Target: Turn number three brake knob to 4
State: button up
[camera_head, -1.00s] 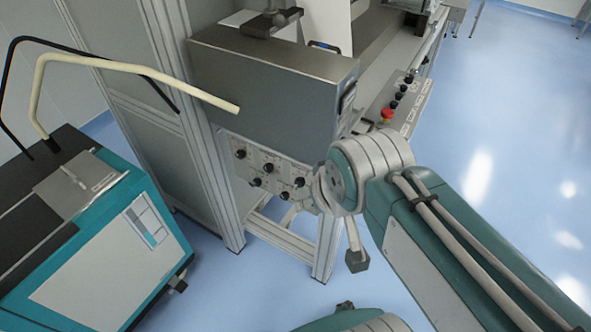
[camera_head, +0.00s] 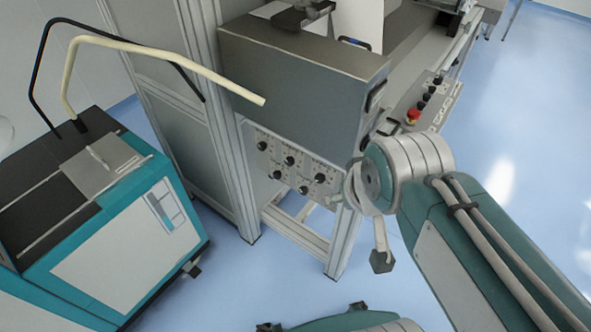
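A grey panel (camera_head: 273,158) with several black knobs is on the front of the machine frame, under the large grey metal box. An upper row shows a left knob (camera_head: 262,146), a middle knob (camera_head: 289,160) and a right knob (camera_head: 320,177). Lower knobs (camera_head: 303,189) sit beneath. The labels and dial numbers are too small to read, so I cannot tell which is number three or where it points. My teal and white arm reaches in from the lower right, its joint just right of the panel. I cannot make out my gripper's fingers.
The grey metal box (camera_head: 300,85) overhangs the panel. An aluminium post (camera_head: 232,165) stands to its left. A teal and black unit (camera_head: 125,250) with a cream bent tube (camera_head: 165,60) is at the left. A red button (camera_head: 413,115) is at the right. Blue floor lies clear at right.

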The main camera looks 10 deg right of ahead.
aim_at(320, 179)
jog(key=l+u, duration=0.2)
jog(key=u, duration=0.2)
jog(key=l+u, duration=0.15)
jog(key=u, duration=0.25)
jog(key=l+u, duration=0.2)
jog(key=u, duration=0.25)
